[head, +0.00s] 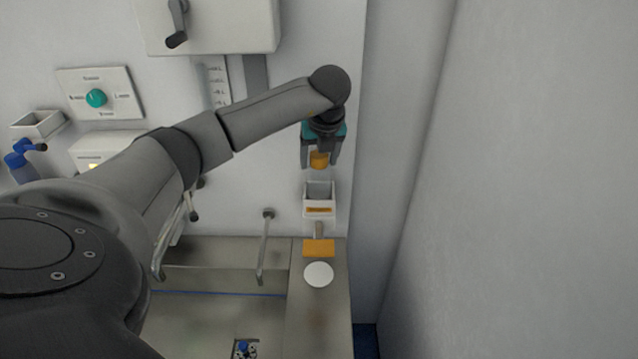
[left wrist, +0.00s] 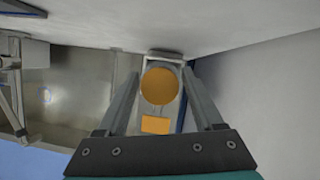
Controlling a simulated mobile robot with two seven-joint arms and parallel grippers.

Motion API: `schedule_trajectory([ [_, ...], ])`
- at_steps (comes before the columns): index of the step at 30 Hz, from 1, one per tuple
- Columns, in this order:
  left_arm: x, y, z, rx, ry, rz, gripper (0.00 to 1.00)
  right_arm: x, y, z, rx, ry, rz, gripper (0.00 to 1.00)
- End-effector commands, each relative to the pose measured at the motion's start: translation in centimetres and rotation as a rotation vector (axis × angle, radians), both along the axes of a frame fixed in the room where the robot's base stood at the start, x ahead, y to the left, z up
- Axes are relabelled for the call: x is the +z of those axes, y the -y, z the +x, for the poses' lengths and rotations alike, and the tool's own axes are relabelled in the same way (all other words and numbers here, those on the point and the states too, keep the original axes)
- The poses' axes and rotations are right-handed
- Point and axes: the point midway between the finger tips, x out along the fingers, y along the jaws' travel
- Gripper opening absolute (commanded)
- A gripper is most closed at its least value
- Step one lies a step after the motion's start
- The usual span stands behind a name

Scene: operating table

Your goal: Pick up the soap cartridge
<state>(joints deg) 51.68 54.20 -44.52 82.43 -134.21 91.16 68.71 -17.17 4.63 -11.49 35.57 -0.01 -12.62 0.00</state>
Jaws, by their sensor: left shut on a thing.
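The soap cartridge, an orange round-topped piece (head: 319,159), is held between the fingers of my left gripper (head: 320,155). In the left wrist view the orange disc (left wrist: 160,86) sits between the two fingers of the left gripper (left wrist: 161,82). The gripper is shut on it and points down, above a small white wall holder (head: 319,191) with an orange strip on its front. The cartridge appears apart from the holder. My right gripper is not in view.
An orange block (head: 319,248) and a white disc (head: 318,274) lie on the metal counter (head: 318,318) below. A tap (head: 265,245) stands over the basin to the left. A wall closes off the right side. A white cabinet (head: 210,25) hangs at the top.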

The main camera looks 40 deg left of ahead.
Motion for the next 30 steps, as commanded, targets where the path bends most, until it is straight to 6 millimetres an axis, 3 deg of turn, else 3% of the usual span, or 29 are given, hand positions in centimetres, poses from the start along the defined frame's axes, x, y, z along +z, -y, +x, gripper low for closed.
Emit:
schedule_trajectory([
  [1, 0.1, 0.0, 0.0, 0.000, 0.001, 0.000, 0.22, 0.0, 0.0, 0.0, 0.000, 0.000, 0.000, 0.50],
  [7, 0.1, 0.0, 0.0, 0.001, 0.002, 0.000, 0.00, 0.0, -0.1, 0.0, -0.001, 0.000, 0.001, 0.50],
  [23, 0.2, 0.0, 0.1, 0.001, 0.004, 0.001, 0.00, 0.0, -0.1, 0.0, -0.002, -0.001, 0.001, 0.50],
  [30, 1.7, -0.1, 0.2, 0.000, 0.007, 0.001, 0.00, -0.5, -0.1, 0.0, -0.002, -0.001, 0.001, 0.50],
])
